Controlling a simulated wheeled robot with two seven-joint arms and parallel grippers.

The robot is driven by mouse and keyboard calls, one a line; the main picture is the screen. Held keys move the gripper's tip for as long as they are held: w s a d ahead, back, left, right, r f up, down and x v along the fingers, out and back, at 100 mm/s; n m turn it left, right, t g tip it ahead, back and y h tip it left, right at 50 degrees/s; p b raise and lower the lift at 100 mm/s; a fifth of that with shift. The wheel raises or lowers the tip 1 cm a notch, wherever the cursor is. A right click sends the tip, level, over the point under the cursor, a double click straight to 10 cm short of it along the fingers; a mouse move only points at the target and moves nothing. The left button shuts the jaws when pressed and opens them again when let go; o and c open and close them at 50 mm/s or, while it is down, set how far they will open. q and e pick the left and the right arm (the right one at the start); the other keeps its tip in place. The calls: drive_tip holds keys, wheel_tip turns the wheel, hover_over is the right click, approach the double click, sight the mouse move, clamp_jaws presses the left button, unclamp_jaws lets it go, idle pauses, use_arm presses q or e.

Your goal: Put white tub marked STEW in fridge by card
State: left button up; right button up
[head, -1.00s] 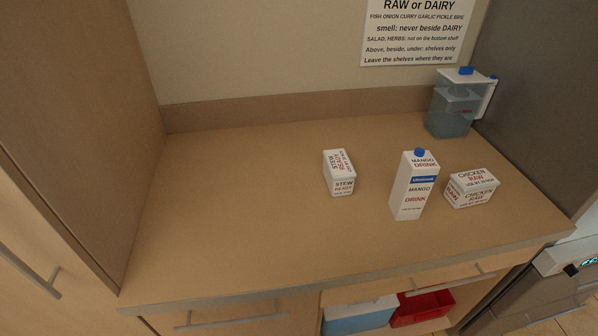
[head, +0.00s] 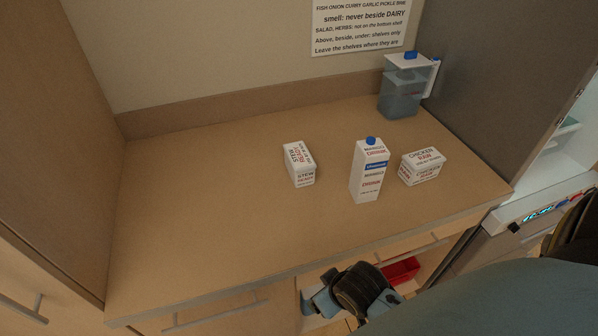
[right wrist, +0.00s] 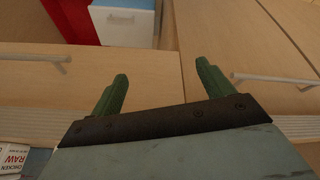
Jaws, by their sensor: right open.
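The white STEW tub (head: 299,166), marked READY on its lid, stands on the wooden counter in the head view, left of the drink carton. The card (head: 358,27) is on the wall behind; its top is cut off. Part of the fridge's pale interior (head: 572,150) with a shelf edge shows at the far right, beyond a grey side panel. My right arm comes in from the lower right, in front of the counter. In the right wrist view my right gripper (right wrist: 163,88) is open and empty, facing drawer fronts. My left gripper is out of view.
A mango drink carton (head: 367,172) and a CHICKEN RAW tub (head: 420,170) stand right of the stew tub. The counter's left part is clear. A red bin (head: 403,270) sits below the counter.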

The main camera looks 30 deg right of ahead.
sight(300, 157)
drive_tip(key=w+d+r+m+t+h+p, duration=0.1)
drive_tip(key=w+d+r+t, duration=0.15)
drive_tip(key=r, duration=0.85)
drive_tip(key=w+d+t, duration=0.1)
drive_tip(key=w, duration=0.1)
drive_tip(key=w+r+m+t+h, duration=0.1)
drive_tip(key=w, duration=0.2)
drive_tip(key=w+d+r+m+t, duration=0.1)
drive_tip(key=w, duration=0.1)
drive_tip(key=shift+w+d, duration=0.35)
drive_tip(key=w+d+t, duration=0.1)
drive_tip(key=w, duration=0.3)
drive_tip(key=w+d+r+t, duration=0.1)
drive_tip(key=w+t, duration=0.1)
drive_tip(key=w, duration=0.3)
drive_tip(key=w+d+r+t, duration=0.1)
drive_tip(key=w+d, duration=0.1)
drive_tip(key=w, duration=0.3)
drive_tip(key=shift+w+m+h, duration=0.25)
drive_tip(key=shift+m+h, duration=0.05)
drive_tip(key=shift+m, duration=0.1)
drive_tip(key=shift+x, duration=3.15)
drive_tip(key=shift+s+d+f, duration=0.15)
drive_tip(key=shift+d, duration=0.05)
drive_tip(key=shift+c, duration=0.3)
